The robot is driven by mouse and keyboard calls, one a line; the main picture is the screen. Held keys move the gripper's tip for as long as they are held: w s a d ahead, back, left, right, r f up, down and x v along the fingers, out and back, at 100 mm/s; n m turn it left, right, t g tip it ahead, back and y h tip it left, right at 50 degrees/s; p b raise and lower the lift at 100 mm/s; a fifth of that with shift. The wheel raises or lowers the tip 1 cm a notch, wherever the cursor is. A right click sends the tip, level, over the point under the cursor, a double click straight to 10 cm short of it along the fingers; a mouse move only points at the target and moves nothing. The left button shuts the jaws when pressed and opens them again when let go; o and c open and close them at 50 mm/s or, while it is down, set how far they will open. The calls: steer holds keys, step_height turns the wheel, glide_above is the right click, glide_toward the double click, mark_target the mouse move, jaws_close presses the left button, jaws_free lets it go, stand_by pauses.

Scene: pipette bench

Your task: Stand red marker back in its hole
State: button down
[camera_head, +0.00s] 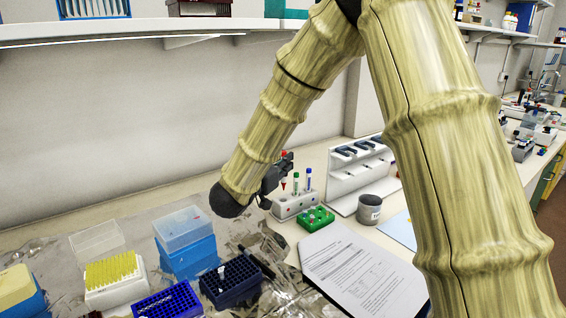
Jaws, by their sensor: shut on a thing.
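The red marker (283,185) is upright in my gripper (286,168), which is shut on it. Its red top shows above the fingers and its lower end below them. The white marker holder (295,207) stands on the bench just below the gripper. A green marker (295,183) and a blue marker (308,180) stand upright in the holder, to the right of the red one. The red marker appears above the left part of the holder, apart from it. The hole under it is too small to make out.
A green tube rack (316,222) stands in front of the holder. A white pipette stand (352,180) and a grey cup (369,210) are to the right. Printed paper (360,270) lies in front. Blue racks (232,285) and a yellow tip box (112,272) stand left.

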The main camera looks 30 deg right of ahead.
mark_target(282, 182)
steer(key=shift+f+b, duration=0.35)
steer(key=shift+f, duration=0.4)
steer(key=shift+a, duration=0.1)
steer(key=shift+f, duration=0.65)
stand_by(0.4)
steer(key=shift+f, duration=0.35)
steer(key=shift+f, duration=0.15)
steer(key=shift+f+b, duration=0.35)
steer(key=shift+f, duration=0.75)
